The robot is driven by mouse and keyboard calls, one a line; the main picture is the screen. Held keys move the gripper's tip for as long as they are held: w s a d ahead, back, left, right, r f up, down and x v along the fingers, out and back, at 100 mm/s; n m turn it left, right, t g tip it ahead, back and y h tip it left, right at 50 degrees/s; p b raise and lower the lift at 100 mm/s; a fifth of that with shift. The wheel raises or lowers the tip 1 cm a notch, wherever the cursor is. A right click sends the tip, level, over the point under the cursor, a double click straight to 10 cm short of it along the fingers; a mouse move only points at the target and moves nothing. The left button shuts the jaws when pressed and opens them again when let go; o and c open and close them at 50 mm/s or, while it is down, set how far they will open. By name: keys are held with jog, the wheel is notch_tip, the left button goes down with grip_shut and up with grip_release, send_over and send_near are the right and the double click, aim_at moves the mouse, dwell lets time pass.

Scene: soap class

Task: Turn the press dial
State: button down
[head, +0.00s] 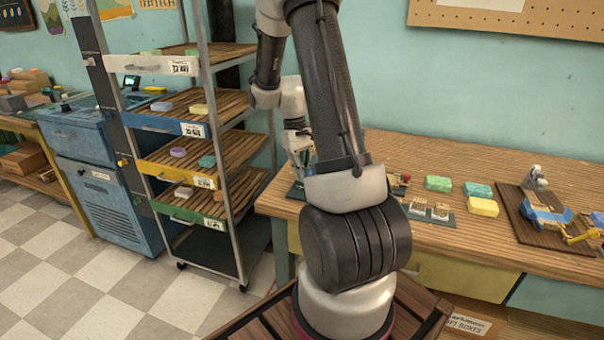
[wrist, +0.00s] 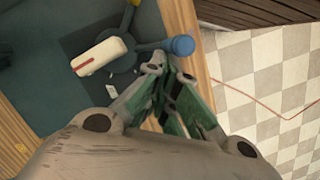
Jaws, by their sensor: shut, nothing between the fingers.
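In the wrist view a dark round hub with arms (wrist: 124,52) sits on a dark teal base; I take it for the press dial. In the head view my gripper (head: 302,158) is at the table's left end, and my arm hides most of that spot.
The wooden table (head: 400,150) holds green, teal and yellow soap bars (head: 482,207) and a board with a blue device (head: 546,214) at right. A wheeled rack (head: 232,200) with soap trays stands left of the table. Checkered floor (wrist: 270,70) lies beyond the table edge.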

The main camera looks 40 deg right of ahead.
jog(key=s+n, duration=0.2)
jog(key=n, duration=0.1)
jog(key=shift+a+n+h, duration=0.15)
jog(key=shift+n+h, duration=0.15)
jog(key=shift+h, duration=0.1)
jog(key=shift+s+n, duration=0.55)
jog(key=shift+n, duration=0.45)
jog(key=shift+s+n+h, duration=0.15)
jog(key=shift+n+h, duration=0.15)
jog(key=shift+s+d, duration=0.15)
jog(key=shift+d, duration=0.05)
jog(key=shift+s+d, duration=0.1)
jog(key=shift+s, duration=0.05)
